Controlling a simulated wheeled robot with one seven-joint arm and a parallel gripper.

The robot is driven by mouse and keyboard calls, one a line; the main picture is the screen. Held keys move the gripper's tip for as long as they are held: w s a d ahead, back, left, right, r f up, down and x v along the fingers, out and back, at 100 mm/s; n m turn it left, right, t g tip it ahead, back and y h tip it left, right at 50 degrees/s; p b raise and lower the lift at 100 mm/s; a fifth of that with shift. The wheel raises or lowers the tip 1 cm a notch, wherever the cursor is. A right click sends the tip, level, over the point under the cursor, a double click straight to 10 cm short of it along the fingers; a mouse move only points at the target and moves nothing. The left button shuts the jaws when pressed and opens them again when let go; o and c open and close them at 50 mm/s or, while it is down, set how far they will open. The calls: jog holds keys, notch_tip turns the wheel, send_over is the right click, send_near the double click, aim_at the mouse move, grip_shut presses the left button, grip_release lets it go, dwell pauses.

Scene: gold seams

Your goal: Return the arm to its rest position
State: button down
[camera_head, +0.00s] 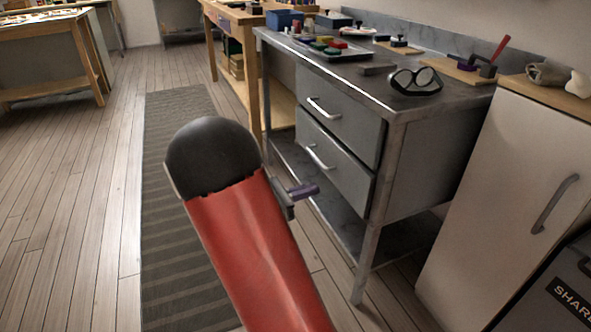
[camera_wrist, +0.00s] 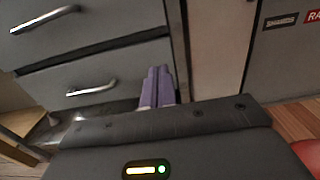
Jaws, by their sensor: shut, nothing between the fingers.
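My gripper (camera_wrist: 157,86) shows in the wrist view as two purple fingers pressed side by side, shut with nothing between them. I cannot tell the exact gap between gripper and bench.
Safety goggles (camera_head: 416,81) lie on the bench top beside several tools and blocks. A white cabinet (camera_head: 500,190) stands to the right, with a dark SHARPS bin (camera_head: 545,285) in front. A striped mat (camera_head: 165,250) and open wooden floor (camera_head: 70,200) lie left. A wooden table (camera_head: 95,60) stands far left.

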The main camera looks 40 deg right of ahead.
jog(key=s+a+r+m+t+y+p, duration=0.1)
jog(key=s+a+r+m+t+y, duration=0.1)
jog(key=s+a+m+y, duration=0.3)
jog(key=s+a+r+m+t+y, duration=0.3)
jog(key=s+a+m+t+y, duration=0.1)
jog(key=a, duration=0.7)
jog(key=s+a+r+m+t+y+p, duration=0.1)
jog(key=s+a+r+m+t+y, duration=0.2)
jog(key=s+a+m+y, duration=0.2)
jog(key=a+m+y, duration=0.1)
jog(key=a+y, duration=0.2)
jog(key=shift+s+r+t+y+p, duration=0.2)
jog(key=shift+s+t+y+p, duration=0.1)
jog(key=shift+s, duration=0.05)
